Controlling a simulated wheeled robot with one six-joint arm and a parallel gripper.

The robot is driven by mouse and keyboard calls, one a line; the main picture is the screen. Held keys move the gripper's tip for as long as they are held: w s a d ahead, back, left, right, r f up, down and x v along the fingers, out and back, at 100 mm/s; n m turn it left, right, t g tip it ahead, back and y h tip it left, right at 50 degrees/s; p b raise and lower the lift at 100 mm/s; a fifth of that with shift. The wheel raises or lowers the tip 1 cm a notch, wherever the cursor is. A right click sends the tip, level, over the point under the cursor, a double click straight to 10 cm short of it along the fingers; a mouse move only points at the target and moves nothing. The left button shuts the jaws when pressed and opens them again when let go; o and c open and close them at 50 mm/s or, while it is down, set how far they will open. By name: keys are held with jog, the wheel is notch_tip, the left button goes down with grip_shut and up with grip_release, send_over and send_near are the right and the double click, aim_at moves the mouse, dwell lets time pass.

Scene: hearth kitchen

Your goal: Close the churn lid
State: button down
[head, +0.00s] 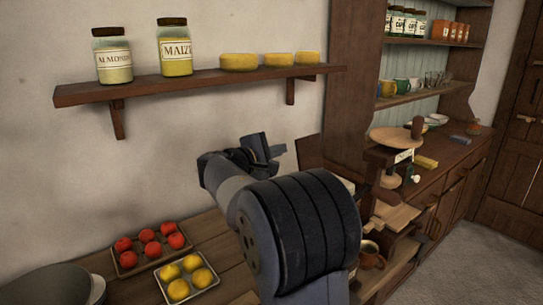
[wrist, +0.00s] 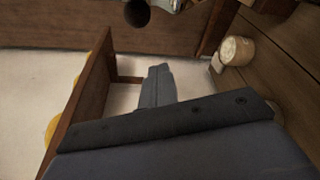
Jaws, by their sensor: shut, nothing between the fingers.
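I cannot make out the churn for certain. In the head view a brown wooden panel (head: 309,152) stands tilted just right of my gripper; it may be the raised churn lid, and my arm hides what lies below it. My gripper (head: 276,149) is shut and empty, in front of the wall and below the shelf's right part. In the wrist view the shut fingers (wrist: 158,84) point at the pale wall and touch nothing that I can see.
A wall shelf (head: 200,84) holds jars and yellow rounds above my gripper. A tray of red fruit (head: 150,247) and a tray of yellow fruit (head: 187,278) sit on the table at lower left. A hutch (head: 351,90) with crowded shelves stands at right.

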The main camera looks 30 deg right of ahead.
aim_at(305, 153)
jog(key=s, duration=0.1)
jog(key=s+r, duration=0.1)
jog(key=s+d, duration=0.1)
jog(key=shift+s+d+r, duration=0.1)
jog(key=shift+s+r, duration=0.05)
jog(key=shift+r, duration=0.1)
